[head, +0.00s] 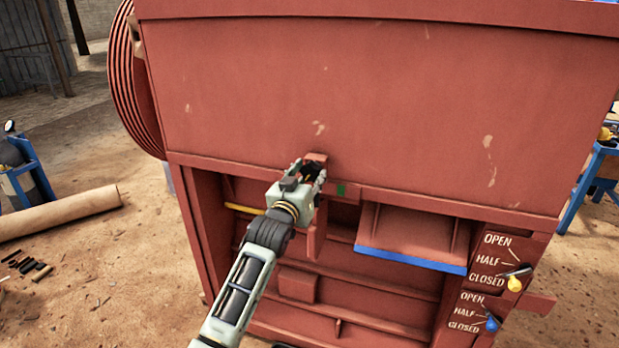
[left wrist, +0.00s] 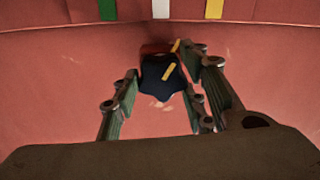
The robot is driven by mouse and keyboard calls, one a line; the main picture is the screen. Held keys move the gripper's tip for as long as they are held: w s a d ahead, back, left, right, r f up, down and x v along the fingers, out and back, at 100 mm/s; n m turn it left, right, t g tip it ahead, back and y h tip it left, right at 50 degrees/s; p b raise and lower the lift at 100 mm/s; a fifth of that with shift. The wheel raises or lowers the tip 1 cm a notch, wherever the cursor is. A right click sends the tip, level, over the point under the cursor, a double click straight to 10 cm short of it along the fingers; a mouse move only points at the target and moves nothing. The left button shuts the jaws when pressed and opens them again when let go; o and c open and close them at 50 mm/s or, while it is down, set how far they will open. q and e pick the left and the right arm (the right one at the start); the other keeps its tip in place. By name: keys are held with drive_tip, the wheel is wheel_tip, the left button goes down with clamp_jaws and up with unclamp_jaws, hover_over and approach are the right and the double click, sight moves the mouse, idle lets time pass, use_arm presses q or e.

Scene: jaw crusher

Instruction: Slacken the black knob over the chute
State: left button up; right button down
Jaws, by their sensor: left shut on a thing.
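The black knob (left wrist: 160,82) is a dark lobed knob in the left wrist view, with a yellow stripe on its face. A second yellow mark shows on the red part just behind it, near the stripe. My left gripper (head: 312,172) is at the front of the red crusher and is shut on the knob, with one finger on each side. In the head view the gripper mostly hides the knob. The chute (head: 412,228), a sloping red plate with a blue front edge, is right of the gripper. My right gripper is not in view.
Green, white and yellow marks (left wrist: 160,9) line the top of the left wrist view. Two levers, yellow (head: 515,284) and blue (head: 492,324), sit by OPEN, HALF and CLOSED labels at right. A yellow bar (head: 244,209) is left of my gripper.

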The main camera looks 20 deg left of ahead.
use_arm(q)
drive_tip(key=shift+d, duration=0.1)
drive_tip(key=shift+c, duration=0.9)
drive_tip(key=shift+n, duration=0.3)
drive_tip(key=shift+p, duration=0.3)
drive_tip(key=n+p, duration=0.1)
drive_tip(key=n, duration=0.1)
drive_tip(key=n+p, duration=0.1)
drive_tip(key=n, duration=0.1)
drive_tip(key=n+p, duration=0.1)
drive_tip(key=n, duration=0.2)
drive_tip(key=shift+r, duration=0.25)
drive_tip(key=n+p, duration=0.2)
drive_tip(key=n, duration=0.2)
drive_tip(key=shift+r+n, duration=0.1)
drive_tip(key=shift+n, duration=0.2)
drive_tip(key=shift+n+p, duration=0.6)
drive_tip(key=shift+n, duration=1.7)
drive_tip(key=shift+r, duration=0.1)
